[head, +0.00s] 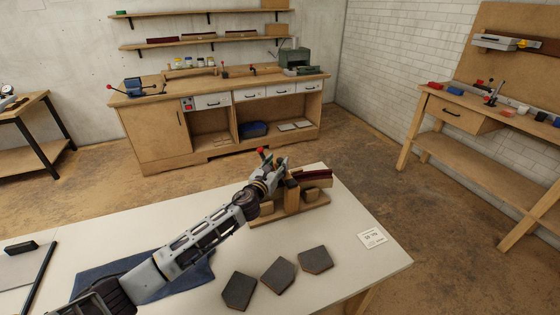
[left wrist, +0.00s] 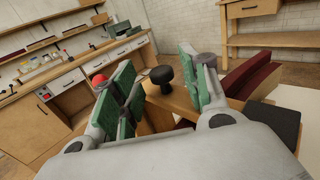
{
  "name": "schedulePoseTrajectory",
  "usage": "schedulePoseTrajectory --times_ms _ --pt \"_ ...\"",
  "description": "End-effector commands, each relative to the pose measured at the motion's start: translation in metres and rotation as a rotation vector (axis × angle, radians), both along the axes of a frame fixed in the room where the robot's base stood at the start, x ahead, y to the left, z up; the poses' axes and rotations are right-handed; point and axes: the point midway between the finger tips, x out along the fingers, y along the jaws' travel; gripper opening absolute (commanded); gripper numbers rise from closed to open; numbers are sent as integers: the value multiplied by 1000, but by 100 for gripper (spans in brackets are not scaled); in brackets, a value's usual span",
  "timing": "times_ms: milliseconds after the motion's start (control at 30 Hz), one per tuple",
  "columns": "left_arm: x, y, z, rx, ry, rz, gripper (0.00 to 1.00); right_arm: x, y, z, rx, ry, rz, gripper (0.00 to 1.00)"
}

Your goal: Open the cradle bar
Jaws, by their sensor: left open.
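The wooden cradle (head: 290,213) stands on the white table, with a dark red padded piece (head: 316,175) on its right side. The padded piece also shows at the right of the left wrist view (left wrist: 252,78). My left gripper (head: 273,162) is over the cradle's back left part, partly hiding it. In the left wrist view its green-padded fingers (left wrist: 160,66) are apart, with a black knob (left wrist: 162,76) on a wooden part seen between them. Contact with the knob cannot be told. A red ball (left wrist: 99,80) shows behind the left finger. My right gripper is out of view.
Three dark five-sided plates (head: 279,274) lie on the table in front of the cradle. A white card (head: 372,238) lies near the right edge. A blue cloth (head: 192,276) lies under my forearm. A workbench (head: 150,140) stands behind, across open floor.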

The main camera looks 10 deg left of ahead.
Motion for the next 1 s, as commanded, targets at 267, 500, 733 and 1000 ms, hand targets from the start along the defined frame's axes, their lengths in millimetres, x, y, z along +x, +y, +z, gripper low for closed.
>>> schedulePoseTrajectory --times_ms 267,500,733,1000 --pt "22 -5 0 -1 -1 0 45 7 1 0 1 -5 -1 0" --pt "31 -7 1 -1 -1 -1 45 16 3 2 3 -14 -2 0" --pt "31 -7 0 -1 0 -1 45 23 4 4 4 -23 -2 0" --pt "31 -6 0 0 0 -1 22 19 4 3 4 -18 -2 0"
